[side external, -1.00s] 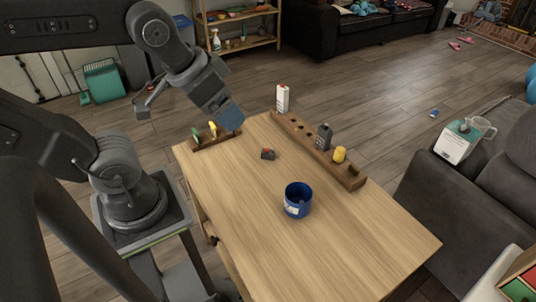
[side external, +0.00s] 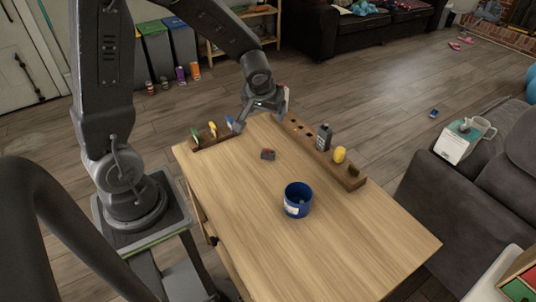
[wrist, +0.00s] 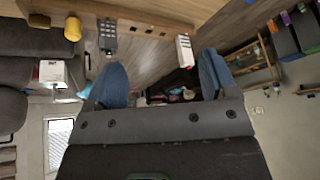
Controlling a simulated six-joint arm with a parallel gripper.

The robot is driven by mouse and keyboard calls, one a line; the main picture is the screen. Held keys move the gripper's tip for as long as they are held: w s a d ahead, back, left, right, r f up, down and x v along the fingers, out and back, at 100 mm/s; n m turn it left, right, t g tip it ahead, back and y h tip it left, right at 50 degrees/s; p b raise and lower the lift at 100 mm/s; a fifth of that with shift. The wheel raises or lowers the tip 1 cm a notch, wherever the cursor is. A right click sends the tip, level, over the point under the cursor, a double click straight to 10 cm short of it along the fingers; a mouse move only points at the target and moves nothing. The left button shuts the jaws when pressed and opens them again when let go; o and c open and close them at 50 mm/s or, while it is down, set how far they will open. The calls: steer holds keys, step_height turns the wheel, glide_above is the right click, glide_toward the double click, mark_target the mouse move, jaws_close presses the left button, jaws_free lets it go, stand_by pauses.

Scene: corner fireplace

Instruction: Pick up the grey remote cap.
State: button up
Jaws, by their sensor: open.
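A dark grey remote-shaped piece with small buttons (side external: 324,137) stands upright in the long wooden rack (side external: 301,137) on the table's far right side. It also shows in the wrist view (wrist: 107,36), at the upper left. I cannot tell whether a separate cap is on it. My gripper (side external: 263,106) is above the table's far end, left of the remote piece and apart from it. In the wrist view its two blue fingers (wrist: 160,82) are spread wide with nothing between them.
A white piece (wrist: 185,53) stands in the rack, partly hidden behind my gripper in the side view. A yellow piece (side external: 339,154) is also in the rack. The front is clear.

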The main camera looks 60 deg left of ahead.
steer(key=n, duration=0.2)
glide_toward(268, 150)
steer(key=shift+g+h, duration=0.3)
steer(key=x, duration=0.5)
steer(key=shift+w+a+r, duration=0.2)
steer(key=shift+w+a, duration=0.1)
steer(key=shift+w, duration=0.05)
steer(key=shift+x, duration=3.1)
steer(key=shift+s, duration=0.2)
steer(key=c, duration=0.9)
steer(key=shift+c, duration=0.2)
